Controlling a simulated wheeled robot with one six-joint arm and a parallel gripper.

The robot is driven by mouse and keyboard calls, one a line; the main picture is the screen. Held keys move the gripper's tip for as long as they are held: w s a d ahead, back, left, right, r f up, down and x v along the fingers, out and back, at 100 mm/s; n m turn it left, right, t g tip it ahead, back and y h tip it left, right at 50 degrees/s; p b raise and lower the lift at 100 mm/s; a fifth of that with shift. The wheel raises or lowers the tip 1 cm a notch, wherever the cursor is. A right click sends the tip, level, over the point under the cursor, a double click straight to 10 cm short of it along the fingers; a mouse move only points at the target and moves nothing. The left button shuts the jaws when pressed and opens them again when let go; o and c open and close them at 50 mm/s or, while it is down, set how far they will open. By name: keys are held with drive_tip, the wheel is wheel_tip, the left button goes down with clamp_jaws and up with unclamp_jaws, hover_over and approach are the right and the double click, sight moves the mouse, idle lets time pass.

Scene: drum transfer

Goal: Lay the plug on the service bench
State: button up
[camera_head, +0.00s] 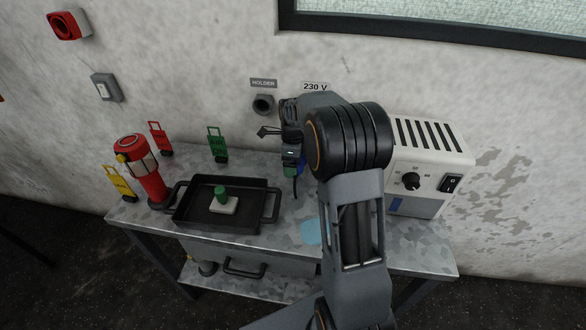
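My arm reaches over the bench from the front, and its dark wrist hides much of the wall under the "230 V" label (315,87). The end of my gripper (270,131) shows only in part, as a thin dark piece left of the wrist near the wall. I cannot tell whether it is open or shut. A small dark blue body (293,158) with a lit spot hangs below the wrist, with a dark cord-like end under it; I cannot tell whether this is the plug. No plug can be clearly made out. The service bench (400,240) has a mottled grey metal top.
On the bench are a black tray (190,225) holding a green-knobbed pale block (223,205), a red cylinder (147,175), upright yellow, red and green tags, and a white powered box (435,155). A dark round holder (263,104) is on the wall. Bare top lies right of the tray.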

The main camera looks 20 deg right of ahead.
drive_tip(key=shift+w+d+f, duration=0.2)
drive_tip(key=shift+f, duration=1.6)
drive_tip(key=shift+f, duration=0.2)
drive_tip(key=o, duration=0.7)
drive_tip(key=shift+r, duration=0.1)
